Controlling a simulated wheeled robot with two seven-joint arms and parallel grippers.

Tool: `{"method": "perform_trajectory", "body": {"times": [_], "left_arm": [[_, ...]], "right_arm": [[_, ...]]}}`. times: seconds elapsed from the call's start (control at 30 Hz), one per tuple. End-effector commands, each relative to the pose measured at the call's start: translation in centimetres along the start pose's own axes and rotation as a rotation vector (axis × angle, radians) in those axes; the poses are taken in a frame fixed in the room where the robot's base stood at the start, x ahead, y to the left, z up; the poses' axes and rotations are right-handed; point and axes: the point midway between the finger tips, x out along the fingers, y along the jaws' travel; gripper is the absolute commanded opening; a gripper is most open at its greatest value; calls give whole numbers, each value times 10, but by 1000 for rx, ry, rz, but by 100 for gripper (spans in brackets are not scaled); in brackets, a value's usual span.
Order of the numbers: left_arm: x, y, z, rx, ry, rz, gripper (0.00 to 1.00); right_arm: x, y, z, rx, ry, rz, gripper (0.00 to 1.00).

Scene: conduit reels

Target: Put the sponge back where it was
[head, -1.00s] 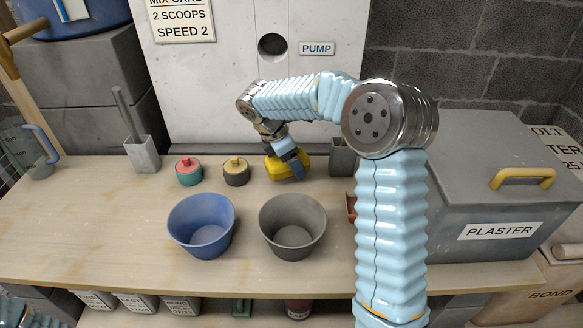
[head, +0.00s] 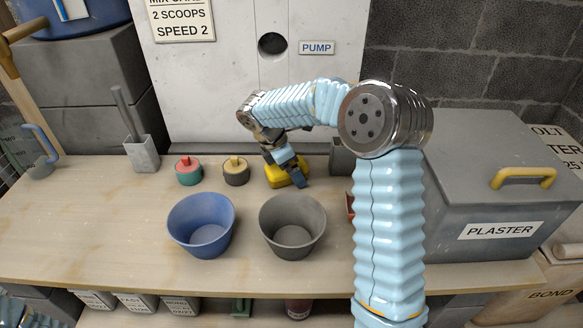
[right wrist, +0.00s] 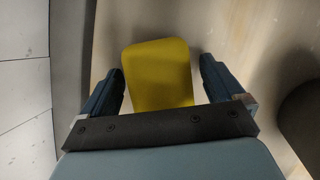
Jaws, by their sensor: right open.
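The yellow sponge (head: 277,176) lies at the back of the wooden bench, to the right of the lidded pots and behind the grey bucket. My right gripper (head: 294,180) is just over it and hides part of it. In the right wrist view the sponge (right wrist: 158,75) shows between the two fingers of my right gripper (right wrist: 160,85). The fingers are open, with a gap visible on each side of the sponge. My left gripper is not in view.
A blue bucket (head: 201,226) and a grey bucket (head: 292,227) stand at the front. A green pot (head: 189,172) and a dark pot with a yellow lid (head: 236,173) stand left of the sponge. The plaster bin (head: 480,190) fills the right. The bench's left side is mostly clear.

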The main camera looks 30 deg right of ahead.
Motion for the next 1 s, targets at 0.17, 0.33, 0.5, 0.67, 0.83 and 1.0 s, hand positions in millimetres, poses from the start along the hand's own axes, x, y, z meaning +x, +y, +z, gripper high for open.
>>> {"method": "perform_trajectory", "body": {"times": [0.17,0.33,0.5,0.67,0.83,1.0], "left_arm": [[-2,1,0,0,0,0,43],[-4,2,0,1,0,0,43],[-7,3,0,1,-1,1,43],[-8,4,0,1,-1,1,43],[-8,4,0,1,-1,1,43],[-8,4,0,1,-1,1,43]], "right_arm": [[-28,1,0,1,1,6,95],[-69,1,0,1,2,6,95],[-102,1,0,0,1,3,95],[-118,0,0,0,1,1,95],[-121,0,0,1,0,0,95],[-120,0,0,0,0,0,95]]}}
